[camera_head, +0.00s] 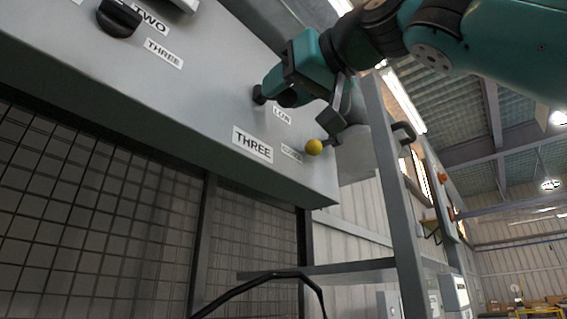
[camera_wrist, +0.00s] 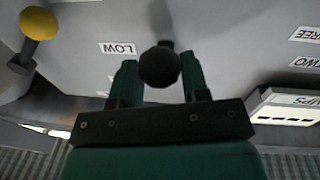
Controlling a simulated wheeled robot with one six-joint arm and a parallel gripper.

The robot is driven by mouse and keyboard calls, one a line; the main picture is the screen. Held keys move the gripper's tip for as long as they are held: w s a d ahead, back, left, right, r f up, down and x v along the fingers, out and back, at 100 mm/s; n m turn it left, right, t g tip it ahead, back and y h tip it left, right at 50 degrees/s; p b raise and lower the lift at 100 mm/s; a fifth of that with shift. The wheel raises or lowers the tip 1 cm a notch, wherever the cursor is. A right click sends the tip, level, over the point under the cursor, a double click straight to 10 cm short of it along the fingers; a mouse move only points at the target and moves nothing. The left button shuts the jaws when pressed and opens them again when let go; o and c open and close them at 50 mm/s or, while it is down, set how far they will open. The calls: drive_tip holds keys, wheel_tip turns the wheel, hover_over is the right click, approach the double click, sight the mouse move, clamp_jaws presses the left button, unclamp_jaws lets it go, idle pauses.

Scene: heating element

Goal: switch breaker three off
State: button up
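A large label THREE (camera_head: 252,145) is on the grey panel (camera_head: 205,95), with a small label LOW (camera_head: 282,116) to its upper right. A lever with a round black ball end (camera_wrist: 160,68) sticks out by LOW. In the wrist view the ball is between the two fingers of my gripper (camera_wrist: 159,82), one finger on each side. I cannot tell whether they press on it. In the head view my gripper (camera_head: 288,96) covers most of this lever. A second lever with a yellow ball (camera_head: 314,147) is lower right, apart from my gripper; it also shows in the wrist view (camera_wrist: 40,24).
A black knob (camera_head: 119,18) near small TWO and THREE labels is at upper left. A white box (camera_wrist: 286,116) is beside my gripper in the wrist view. A grey post (camera_head: 392,190) stands right of the panel, below my arm. A mesh cage (camera_head: 90,200) is below the panel.

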drive_tip(key=shift+w+a+f, duration=0.35)
drive_tip(key=shift+w+a, duration=0.1)
drive_tip(key=shift+a, duration=0.3)
drive_tip(key=shift+w+a+f+h, duration=0.1)
drive_tip(key=shift+f+h, duration=0.15)
drive_tip(key=shift+h, duration=0.15)
drive_tip(key=shift+d+r+y, duration=0.25)
drive_tip(key=shift+d+y, duration=0.05)
drive_tip(key=shift+d, duration=0.15)
drive_tip(key=shift+a, duration=0.35)
drive_tip(key=shift+d, duration=0.2)
